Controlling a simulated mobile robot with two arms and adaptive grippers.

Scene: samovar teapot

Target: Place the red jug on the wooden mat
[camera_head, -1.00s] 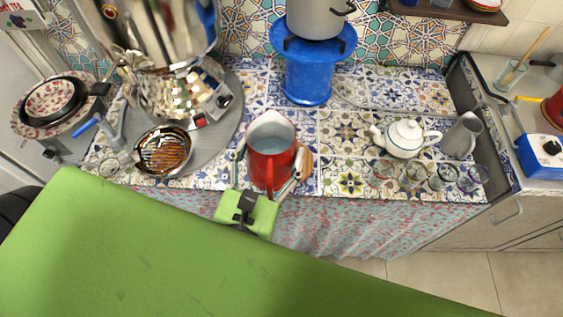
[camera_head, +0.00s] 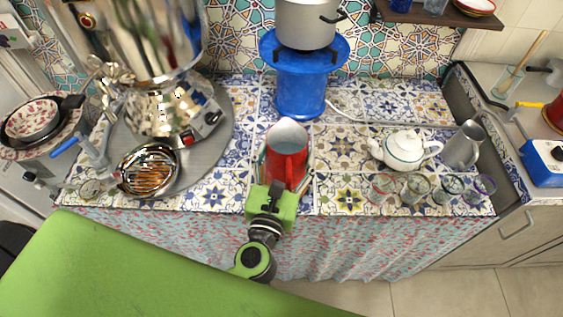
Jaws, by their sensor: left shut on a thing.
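The red jug (camera_head: 286,163), with a grey inside, is at the front of the tiled counter, in the middle of the camera_head view. It looks upright. My left gripper (camera_head: 286,174) reaches it from the front, with one finger on each side, and is shut on it. The wooden mat is hidden behind or below the jug, so I cannot tell whether the jug touches it. My right gripper is not in view.
A shiny samovar (camera_head: 165,105) stands on a round grey tray (camera_head: 215,125) at left. A blue stand (camera_head: 301,92) carries a pot (camera_head: 306,22) behind the jug. A white teapot (camera_head: 403,149), grey pitcher (camera_head: 463,146) and several glasses stand at right.

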